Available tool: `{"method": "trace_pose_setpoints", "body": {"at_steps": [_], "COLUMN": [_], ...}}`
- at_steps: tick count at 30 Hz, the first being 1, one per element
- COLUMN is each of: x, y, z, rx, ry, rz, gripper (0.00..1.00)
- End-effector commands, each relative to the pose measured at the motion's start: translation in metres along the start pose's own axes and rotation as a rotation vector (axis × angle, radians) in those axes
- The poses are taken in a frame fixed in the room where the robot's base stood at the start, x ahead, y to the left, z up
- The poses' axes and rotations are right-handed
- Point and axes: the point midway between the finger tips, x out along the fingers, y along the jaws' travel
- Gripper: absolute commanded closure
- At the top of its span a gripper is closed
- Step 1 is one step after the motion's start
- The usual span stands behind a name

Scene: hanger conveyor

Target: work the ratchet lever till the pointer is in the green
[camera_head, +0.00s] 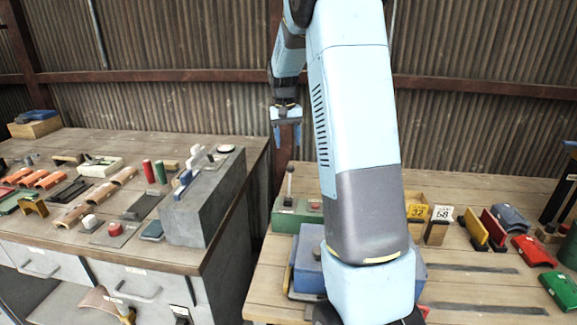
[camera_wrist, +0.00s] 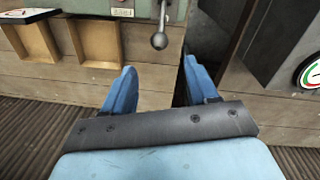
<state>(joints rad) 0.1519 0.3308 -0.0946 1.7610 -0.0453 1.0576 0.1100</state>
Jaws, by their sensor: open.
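The ratchet lever (camera_head: 289,186) stands nearly upright on a green box (camera_head: 284,222) at the left end of the right bench. In the wrist view its grey ball knob (camera_wrist: 159,40) shows just beyond my fingertips, roughly centred between them, with the green box (camera_wrist: 85,8) behind it. My gripper (camera_head: 287,141) hangs above the lever in the head view, fingers apart and empty, not touching it. A round dial with green and red (camera_wrist: 312,74) is cut off at the right edge of the wrist view; I cannot read its pointer.
A grey block (camera_head: 205,195) with several items on it stands on the left bench, across a gap. A blue box (camera_head: 308,265) sits in front of the green box. Yellow number blocks (camera_head: 416,209) and coloured parts lie further right. Wooden trays (camera_wrist: 98,42) show in the wrist view.

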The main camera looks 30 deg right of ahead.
Motion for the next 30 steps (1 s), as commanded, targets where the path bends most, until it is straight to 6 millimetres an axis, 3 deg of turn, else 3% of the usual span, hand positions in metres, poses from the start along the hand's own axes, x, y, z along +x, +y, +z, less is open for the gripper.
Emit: {"method": "trace_pose_setpoints", "body": {"at_steps": [9,15,21,30], "x": [0.058,0.084,0.096,0.098], "y": [0.0,0.0,-0.001,-0.001], "z": [0.001,0.001,0.001,0.001], "rx": [0.0,-0.001,-0.001,-0.002], "ry": [-0.004,-0.003,0.0,0.0], "rz": [0.0,0.0,0.0,0.0], "gripper": [0.42,0.42,0.42,0.42]}}
